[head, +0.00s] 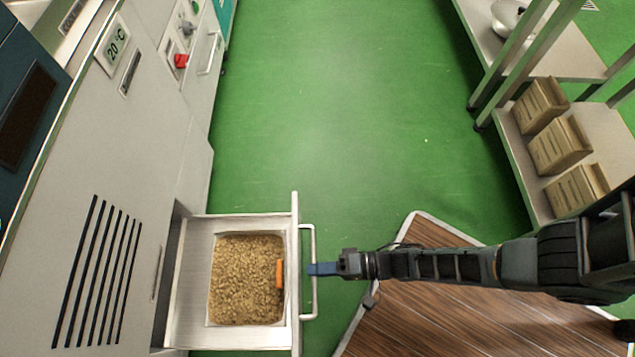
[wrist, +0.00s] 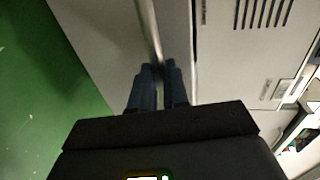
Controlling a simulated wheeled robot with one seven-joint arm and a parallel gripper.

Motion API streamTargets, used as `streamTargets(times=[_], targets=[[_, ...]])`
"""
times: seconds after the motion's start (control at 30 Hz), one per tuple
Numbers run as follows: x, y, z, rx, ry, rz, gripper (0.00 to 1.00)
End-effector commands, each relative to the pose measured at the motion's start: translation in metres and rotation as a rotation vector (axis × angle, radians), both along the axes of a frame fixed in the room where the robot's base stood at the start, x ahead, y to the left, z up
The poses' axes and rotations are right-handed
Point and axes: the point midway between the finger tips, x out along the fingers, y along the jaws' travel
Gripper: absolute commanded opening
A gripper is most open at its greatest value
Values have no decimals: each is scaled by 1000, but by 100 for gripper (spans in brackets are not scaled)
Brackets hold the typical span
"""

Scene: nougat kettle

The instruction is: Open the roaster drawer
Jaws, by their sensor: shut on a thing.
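The roaster drawer (head: 296,222) stands pulled out from the grey roaster cabinet (head: 150,170) at the lower left of the head view. Inside it is a tray filled with tan granules (head: 245,270), with an orange piece (head: 280,273) at the tray's right side. The drawer's handle (head: 312,235) is a pale bar on its front. My gripper (head: 314,269) has blue fingers and is shut on this handle. In the wrist view the fingers (wrist: 158,72) close on the handle bar (wrist: 150,35), beside the drawer front.
Green floor (head: 350,120) is open ahead, between the machine and a shelf unit (head: 510,150) on the right holding several cardboard boxes (head: 560,145).

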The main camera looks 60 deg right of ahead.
Motion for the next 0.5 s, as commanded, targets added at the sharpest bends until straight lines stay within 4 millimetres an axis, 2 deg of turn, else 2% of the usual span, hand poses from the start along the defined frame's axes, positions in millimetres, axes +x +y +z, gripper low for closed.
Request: streamTargets(times=[0.03, 0.07, 0.3, 0.5], targets=[[-1, 0, -1, -2, 2, 0, 0], [-1, 0, -1, -2, 2, 0, 16], [0, 0, -1, -1, 2, 0, 39], [0, 0, 0, -1, 1, 0, 39]])
